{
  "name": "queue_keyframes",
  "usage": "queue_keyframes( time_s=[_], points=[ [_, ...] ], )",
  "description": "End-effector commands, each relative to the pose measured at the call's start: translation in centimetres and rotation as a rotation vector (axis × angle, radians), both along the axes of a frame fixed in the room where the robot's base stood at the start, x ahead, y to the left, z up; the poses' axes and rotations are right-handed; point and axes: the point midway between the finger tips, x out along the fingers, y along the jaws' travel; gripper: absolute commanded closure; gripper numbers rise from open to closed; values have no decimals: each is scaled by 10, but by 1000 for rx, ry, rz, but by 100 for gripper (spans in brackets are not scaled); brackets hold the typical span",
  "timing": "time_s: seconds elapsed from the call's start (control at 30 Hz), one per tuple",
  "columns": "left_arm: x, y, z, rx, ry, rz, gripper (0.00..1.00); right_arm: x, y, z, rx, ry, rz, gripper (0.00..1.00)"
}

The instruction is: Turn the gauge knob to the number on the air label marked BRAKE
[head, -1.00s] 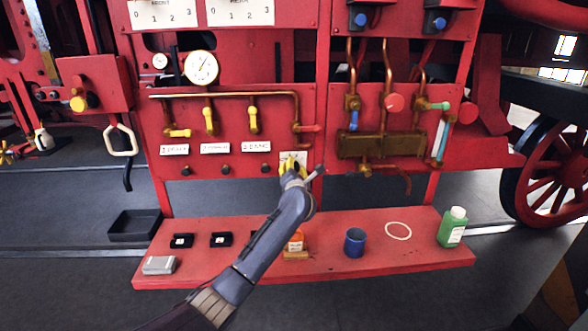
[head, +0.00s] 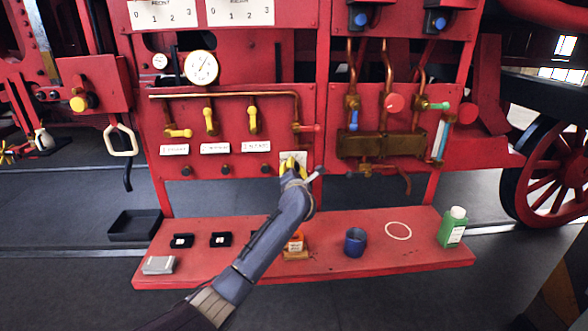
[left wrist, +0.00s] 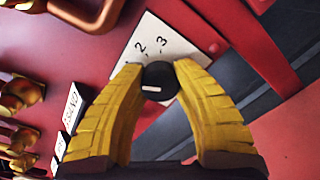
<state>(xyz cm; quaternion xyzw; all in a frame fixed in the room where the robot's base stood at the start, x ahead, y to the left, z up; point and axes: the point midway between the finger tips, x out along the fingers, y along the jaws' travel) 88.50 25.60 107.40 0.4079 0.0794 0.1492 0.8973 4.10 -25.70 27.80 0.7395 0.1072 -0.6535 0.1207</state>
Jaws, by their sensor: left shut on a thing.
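My left gripper (head: 292,164) is at the lower right of the red panel, over a white number plate (head: 285,156). In the left wrist view its yellow fingers (left wrist: 158,80) are closed around the black gauge knob (left wrist: 160,72), one on each side. The knob has a short white mark. The plate (left wrist: 185,40) shows 2 and 3 beyond the knob; its rest is hidden. Three white air labels (head: 174,150), (head: 214,148), (head: 256,146) sit in a row to the left, too small to read surely. The nearest label (left wrist: 71,108) seems to read SAND. My right gripper is not in view.
A round gauge (head: 201,68), yellow-handled valves (head: 210,121) and copper pipes (head: 385,65) stand out from the panel. The red bench (head: 330,265) below carries a blue cup (head: 355,242), a green bottle (head: 453,227), a grey box (head: 159,265) and small black boxes (head: 220,239).

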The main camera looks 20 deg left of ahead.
Motion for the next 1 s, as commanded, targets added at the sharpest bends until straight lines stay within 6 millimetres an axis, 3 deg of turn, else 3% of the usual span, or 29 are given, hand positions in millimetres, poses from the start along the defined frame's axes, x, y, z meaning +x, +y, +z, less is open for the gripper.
queue_keyframes(
  time_s=[0.03, 0.27, 0.3, 0.57, 1.0],
  points=[
    [-1, 6, -8, -3, 12, 10, 100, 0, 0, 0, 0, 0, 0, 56],
    [-1, 6, -8, -3, 12, 10, 100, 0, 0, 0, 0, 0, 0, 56],
    [-1, 6, -8, -3, 12, 10, 70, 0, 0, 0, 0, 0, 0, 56],
    [0, 3, -4, -1, 7, 5, 41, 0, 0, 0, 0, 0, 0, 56],
    [-10, -3, -2, -1, 3, 2, 41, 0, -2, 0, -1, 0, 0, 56]
  ],
)
